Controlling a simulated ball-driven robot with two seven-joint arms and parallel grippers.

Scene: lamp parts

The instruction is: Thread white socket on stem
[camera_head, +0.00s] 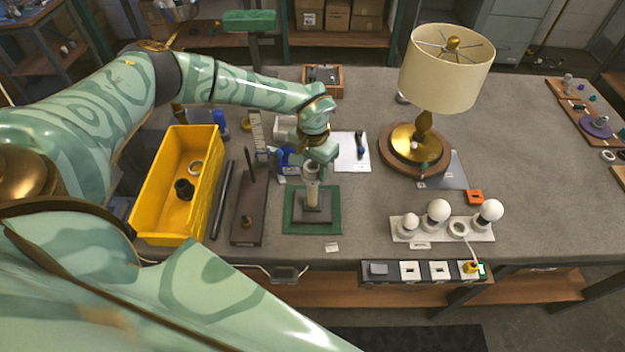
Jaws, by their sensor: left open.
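A pale stem (312,192) stands upright on a dark square base, which rests on a green mat (331,228). A light ring-like piece (311,170) shows at the top of the stem. It may be the white socket, but it is small and partly covered by the gripper, and I cannot tell how it sits there. My left gripper (316,163) points down right over the top of the stem. It is open, with its fingers close to that piece. My right gripper is not in view.
A yellow bin (149,206) and a brown block with a rod (249,213) stand left of the stem. A shaded lamp (447,77) stands at the back right. A bulb rack (430,236) and a power strip (424,272) lie front right. Bare table separates mat and rack.

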